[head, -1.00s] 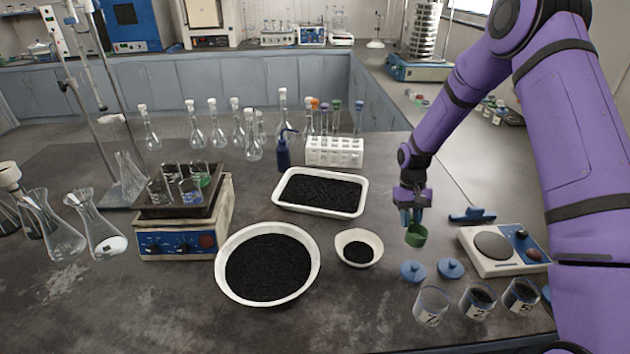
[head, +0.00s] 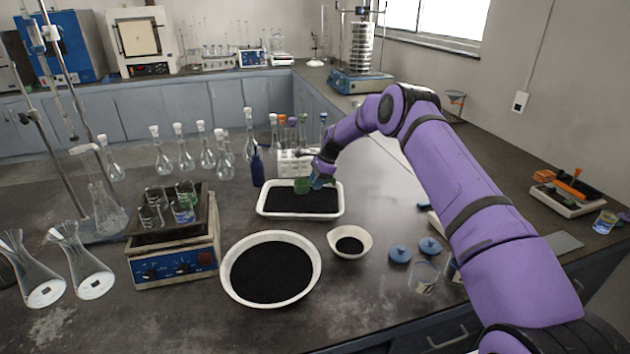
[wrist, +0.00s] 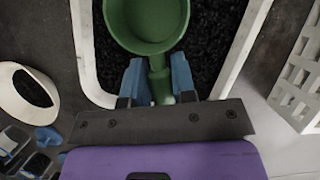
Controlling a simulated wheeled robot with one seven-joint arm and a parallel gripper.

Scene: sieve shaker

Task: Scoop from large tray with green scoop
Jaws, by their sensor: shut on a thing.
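The large tray (head: 275,214) is a white rectangular tray of black granules on the bench. The green scoop (head: 301,186) is over the tray's back right part; it also shows in the wrist view (wrist: 147,24), where its cup looks empty. My gripper (head: 318,180) is shut on the scoop's handle, with its blue fingers (wrist: 157,80) on both sides of it in the wrist view. Black granules (wrist: 209,40) lie behind the cup there. I cannot tell whether the scoop touches the granules.
A white test tube rack (head: 290,165) stands just behind the tray. A large round bowl (head: 312,285) and a small bowl (head: 333,235), both with black granules, are in front. A blue bottle (head: 258,168) stands at the tray's back left. Blue lids (head: 400,254) and beakers are at the front right.

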